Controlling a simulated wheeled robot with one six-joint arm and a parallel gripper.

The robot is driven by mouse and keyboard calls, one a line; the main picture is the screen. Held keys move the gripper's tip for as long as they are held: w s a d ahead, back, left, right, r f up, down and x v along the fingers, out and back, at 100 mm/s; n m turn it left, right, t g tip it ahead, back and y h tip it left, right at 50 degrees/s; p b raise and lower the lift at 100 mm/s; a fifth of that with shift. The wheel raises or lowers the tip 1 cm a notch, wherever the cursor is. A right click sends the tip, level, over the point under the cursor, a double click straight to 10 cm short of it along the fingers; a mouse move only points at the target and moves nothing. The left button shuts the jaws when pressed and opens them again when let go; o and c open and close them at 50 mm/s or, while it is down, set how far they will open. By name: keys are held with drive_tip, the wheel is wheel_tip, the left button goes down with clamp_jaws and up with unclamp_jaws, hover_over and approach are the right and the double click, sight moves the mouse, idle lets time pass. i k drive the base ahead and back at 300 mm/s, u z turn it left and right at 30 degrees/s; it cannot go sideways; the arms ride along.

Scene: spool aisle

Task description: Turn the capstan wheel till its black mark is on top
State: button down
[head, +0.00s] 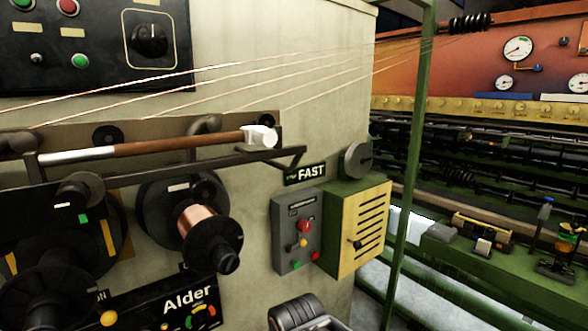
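A grey round wheel (357,160), which looks like the capstan wheel, stands above the green and yellow box on the machine's side. A small dark mark seems to show at the right of its face, not at the top, but it is too small to be sure. Nothing touches the wheel. I cannot make out my gripper in the head view.
Below the wheel is the yellow slotted panel (362,229), with a grey button box (297,232) left of it. A FAST sign (305,173) hangs above. A green post (410,170) stands close right. Copper wires cross above. A dark ribbed thing (297,312) shows at the bottom.

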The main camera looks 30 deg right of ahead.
sight(358, 158)
drive_tip(key=z, duration=0.45)
drive_tip(key=k, duration=0.55)
drive_tip(key=z, duration=1.05)
drive_tip(key=i, duration=1.65)
drive_tip(key=u, duration=0.85)
